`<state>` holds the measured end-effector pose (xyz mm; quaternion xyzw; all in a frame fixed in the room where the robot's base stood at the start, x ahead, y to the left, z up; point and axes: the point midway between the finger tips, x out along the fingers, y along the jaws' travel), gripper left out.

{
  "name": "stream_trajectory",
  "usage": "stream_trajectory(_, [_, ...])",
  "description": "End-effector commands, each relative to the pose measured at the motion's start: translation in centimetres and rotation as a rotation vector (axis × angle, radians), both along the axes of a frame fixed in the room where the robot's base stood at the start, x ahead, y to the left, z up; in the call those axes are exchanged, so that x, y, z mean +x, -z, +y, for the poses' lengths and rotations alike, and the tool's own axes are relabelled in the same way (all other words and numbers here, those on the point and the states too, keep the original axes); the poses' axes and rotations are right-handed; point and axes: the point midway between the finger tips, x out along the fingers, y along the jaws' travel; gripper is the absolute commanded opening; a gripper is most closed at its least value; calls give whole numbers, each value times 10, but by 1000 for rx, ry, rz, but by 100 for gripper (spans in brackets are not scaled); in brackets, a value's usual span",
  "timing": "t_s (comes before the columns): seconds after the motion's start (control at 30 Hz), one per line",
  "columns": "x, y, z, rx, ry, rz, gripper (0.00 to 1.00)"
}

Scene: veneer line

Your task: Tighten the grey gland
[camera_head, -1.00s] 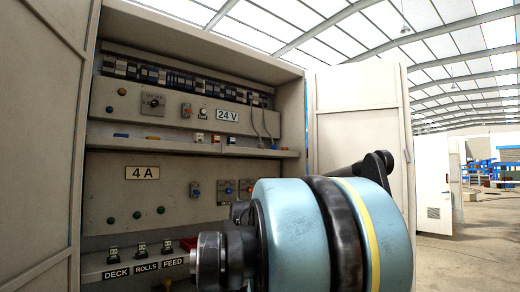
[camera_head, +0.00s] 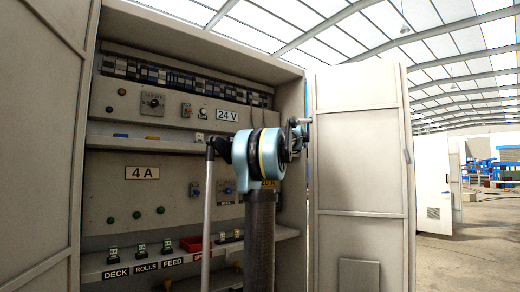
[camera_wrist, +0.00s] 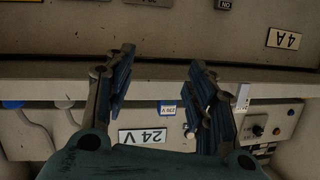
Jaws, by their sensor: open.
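In the wrist view, which shows the cabinet upside down, a small pale grey fitting (camera_wrist: 63,104) with a cable running from it sits at the shelf edge. It looks like the grey gland, though it is small and dim. My gripper (camera_wrist: 162,60) is open and empty, its two dark blue-padded fingers wide apart in front of the shelf. The fitting lies left of the left finger, outside the gap. In the head view my arm covers the right part of the cabinet, and neither the gripper's fingers nor this fitting can be made out.
A blue fitting (camera_wrist: 12,105) with its own cable sits left of the grey one. The 24 V label (camera_wrist: 142,136) lies between the fingers' bases. The shelf (camera_wrist: 150,80) crosses the wrist view. The open cabinet door (camera_head: 360,180) stands right of my arm.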

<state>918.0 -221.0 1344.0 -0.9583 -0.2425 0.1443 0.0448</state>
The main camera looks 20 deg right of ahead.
Motion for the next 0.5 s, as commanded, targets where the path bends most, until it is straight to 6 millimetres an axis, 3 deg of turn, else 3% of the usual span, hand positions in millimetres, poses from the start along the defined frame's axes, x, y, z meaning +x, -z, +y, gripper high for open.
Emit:
stream_trajectory(0.03, [10,-15,-27,-1,23,-46,51])
stream_trajectory(0.2, [30,-59,-99,-18,88,-189,51])
stream_trajectory(0.33, [36,-79,-135,-30,125,-259,51])
stream_trajectory(0.5, [40,-89,-155,-38,146,-299,51])
